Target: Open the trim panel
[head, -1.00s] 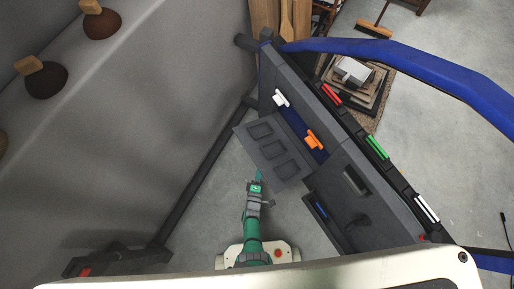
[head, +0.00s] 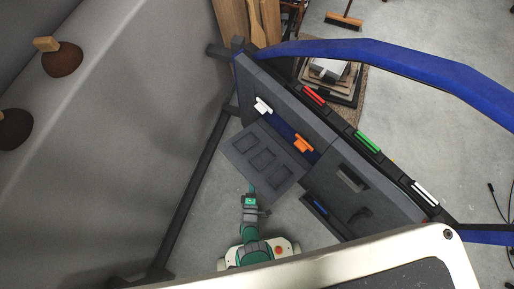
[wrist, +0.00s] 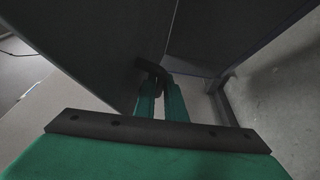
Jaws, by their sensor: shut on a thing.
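The trim panel (head: 238,146), a flat grey panel with three recessed rectangles, is tilted out from the car door (head: 290,103) in the head view. A blue-lined opening with a white clip (head: 263,106) and an orange clip (head: 303,144) shows behind it. My green gripper (head: 252,188) is at the panel's lower free edge. In the wrist view, my gripper's fingers (wrist: 161,90) are closed on a small dark piece (wrist: 150,67) beside a large dark panel surface (wrist: 85,40). It appears to be the panel's handle, and its far side is hidden.
A grey door pocket with a handle (head: 350,178) lies right of the panel. A dark frame bar (head: 203,175) runs at left, and a blue bar (head: 390,68) arches behind the door. Clear floor (head: 212,225) lies left of my arm.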

